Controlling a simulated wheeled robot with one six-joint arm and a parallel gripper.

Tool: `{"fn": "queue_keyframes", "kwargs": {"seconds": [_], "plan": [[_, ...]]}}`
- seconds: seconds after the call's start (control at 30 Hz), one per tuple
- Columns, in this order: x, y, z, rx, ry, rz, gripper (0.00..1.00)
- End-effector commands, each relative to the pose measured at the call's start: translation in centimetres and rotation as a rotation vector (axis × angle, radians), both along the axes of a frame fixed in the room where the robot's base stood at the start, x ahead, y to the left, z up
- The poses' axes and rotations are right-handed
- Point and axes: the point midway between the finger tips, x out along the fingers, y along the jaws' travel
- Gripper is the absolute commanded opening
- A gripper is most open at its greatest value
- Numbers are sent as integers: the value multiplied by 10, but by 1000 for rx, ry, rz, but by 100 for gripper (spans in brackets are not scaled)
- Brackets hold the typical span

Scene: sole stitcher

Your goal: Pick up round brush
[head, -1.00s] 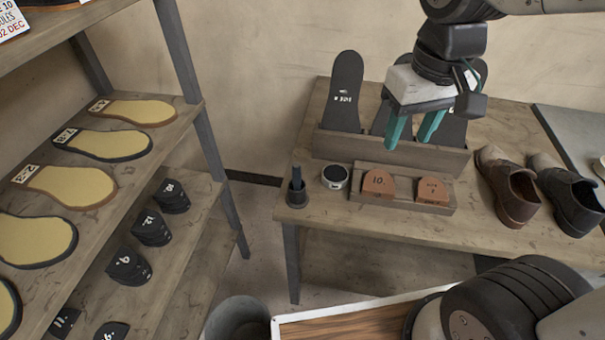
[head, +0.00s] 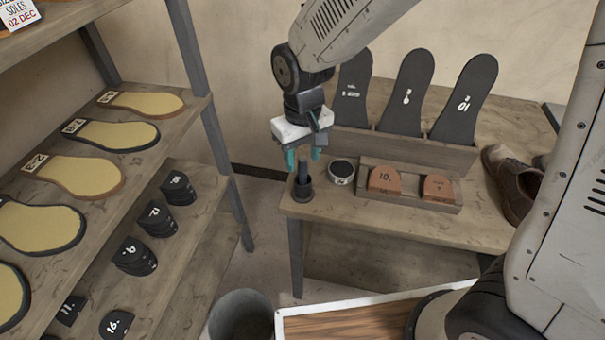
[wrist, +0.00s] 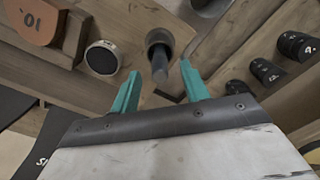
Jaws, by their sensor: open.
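The round brush (head: 303,172) stands upright in a small dark cup (head: 303,192) at the left front corner of the wooden table. In the wrist view the brush (wrist: 159,66) points toward the camera, with its cup (wrist: 159,37) behind it. My gripper (head: 304,158) is open and empty, with teal fingers just above the brush. In the wrist view the fingers (wrist: 160,88) sit on either side of the brush's line, with the brush between and slightly ahead of them. No contact is visible.
A round tin (head: 342,171) stands close right of the cup. A wooden tray (head: 410,199) holds orange heel pieces, and a rack (head: 400,147) holds dark soles behind. A shoe (head: 513,184) sits at right. A shelf (head: 190,120) with soles stands left, a grey bin (head: 241,316) below.

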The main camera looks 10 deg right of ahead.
Motion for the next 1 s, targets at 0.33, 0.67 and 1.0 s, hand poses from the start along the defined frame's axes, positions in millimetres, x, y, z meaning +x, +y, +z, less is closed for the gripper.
{"fn": "queue_keyframes", "kwargs": {"seconds": [0.33, 0.67, 1.0], "plan": [[-2, -1, -35, 0, 1, 0, 46], [-2, -1, -35, 0, 1, 0, 1], [-1, 0, -31, 0, 0, 0, 0]]}}
